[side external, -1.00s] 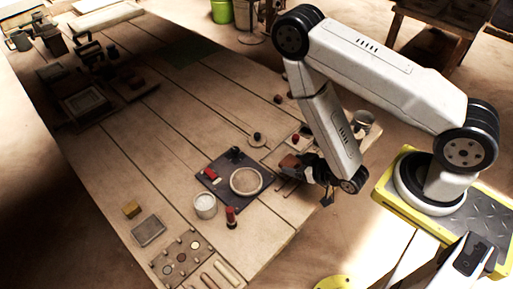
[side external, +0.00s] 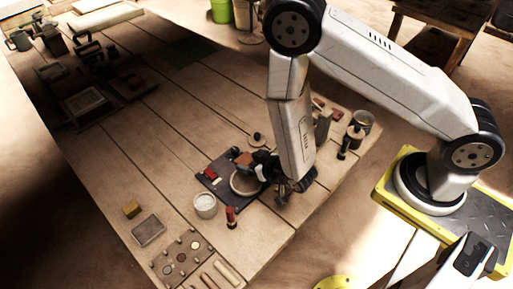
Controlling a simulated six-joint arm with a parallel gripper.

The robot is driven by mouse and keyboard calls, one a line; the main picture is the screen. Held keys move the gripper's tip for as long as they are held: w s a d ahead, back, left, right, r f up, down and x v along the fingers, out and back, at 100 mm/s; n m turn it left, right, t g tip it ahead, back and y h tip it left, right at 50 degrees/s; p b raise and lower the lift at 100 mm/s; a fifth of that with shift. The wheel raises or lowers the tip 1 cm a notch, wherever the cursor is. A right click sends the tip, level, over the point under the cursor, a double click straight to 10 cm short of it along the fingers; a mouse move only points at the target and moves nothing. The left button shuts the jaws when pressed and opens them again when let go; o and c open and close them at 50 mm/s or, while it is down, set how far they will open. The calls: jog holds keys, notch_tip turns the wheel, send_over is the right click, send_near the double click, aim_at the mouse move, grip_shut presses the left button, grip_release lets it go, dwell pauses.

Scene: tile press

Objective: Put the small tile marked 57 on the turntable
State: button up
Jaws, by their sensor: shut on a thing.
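My gripper (side external: 256,164) is shut on a small reddish-brown tile (side external: 242,158), held over the far side of the turntable. The mark on the tile is too small to read. The turntable (side external: 243,190) is a pale round disc with a light rim on a dark square board (side external: 222,193). My gripper and wrist hide its right and far parts. I cannot tell whether the tile is touching the disc or just above it.
A small red item (side external: 210,173) lies on the board left of the turntable. A white cup (side external: 205,206) and a red-and-black upright piece (side external: 231,217) stand in front. A dark knob (side external: 256,137) is behind. The table's middle left is clear.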

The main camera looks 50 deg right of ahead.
aim_at(240, 176)
jog(key=shift+w+a+r, duration=0.1)
jog(key=shift+w+a, duration=0.05)
jog(key=shift+a, duration=0.15)
jog(key=shift+f, duration=2.25)
jog(key=shift+f, duration=1.8)
jog(key=shift+f, duration=0.15)
jog(key=o, duration=1.2)
jog(key=shift+c, duration=0.2)
jog(key=shift+r, duration=0.2)
jog(key=v, duration=1.2)
